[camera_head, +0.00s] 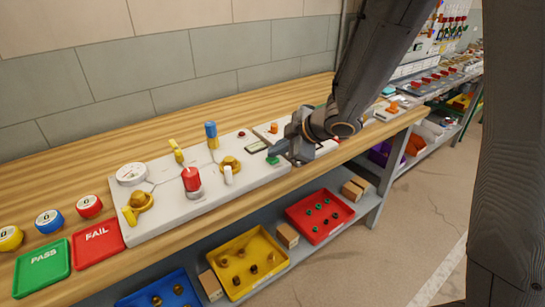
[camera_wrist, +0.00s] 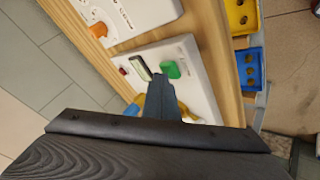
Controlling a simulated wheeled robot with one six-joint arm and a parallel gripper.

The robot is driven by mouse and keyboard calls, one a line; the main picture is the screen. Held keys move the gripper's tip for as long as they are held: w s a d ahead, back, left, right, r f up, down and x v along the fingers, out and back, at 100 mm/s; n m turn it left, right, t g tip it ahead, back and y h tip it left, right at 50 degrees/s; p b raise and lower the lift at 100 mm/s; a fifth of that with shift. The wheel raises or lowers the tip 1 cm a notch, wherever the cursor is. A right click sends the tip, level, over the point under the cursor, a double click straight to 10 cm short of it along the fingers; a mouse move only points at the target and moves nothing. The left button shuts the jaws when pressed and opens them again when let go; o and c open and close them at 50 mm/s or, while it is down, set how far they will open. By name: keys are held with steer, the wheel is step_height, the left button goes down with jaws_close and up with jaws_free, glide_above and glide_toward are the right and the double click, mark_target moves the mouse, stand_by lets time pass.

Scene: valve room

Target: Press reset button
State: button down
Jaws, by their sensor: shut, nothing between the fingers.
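A white panel (camera_head: 215,200) lies on the wooden bench. On its right end are a green button (camera_head: 273,160), a small red button (camera_head: 241,134) and a small display (camera_head: 256,147). No readable label shows which one is the reset button. The wrist view shows the green button (camera_wrist: 171,69), red button (camera_wrist: 123,70) and display (camera_wrist: 141,67). My gripper (camera_head: 279,150) is shut and empty, low over the panel's right end. Its tips (camera_wrist: 160,80) are right beside the green button; whether they touch it I cannot tell.
A red cylinder (camera_head: 192,180), yellow valve handles (camera_head: 138,204), a blue handle (camera_head: 211,130) and a gauge (camera_head: 131,174) rise from the panel. PASS (camera_head: 43,270) and FAIL (camera_head: 98,244) trays lie at left. Another panel with an orange knob (camera_wrist: 98,30) adjoins.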

mark_target(276, 160)
steer(key=shift+r, duration=0.15)
steer(key=shift+r+p, duration=0.75)
steer(key=shift+p, duration=0.3)
step_height(276, 160, up, 5)
steer(key=p, duration=0.5)
steer(key=shift+p, duration=0.4)
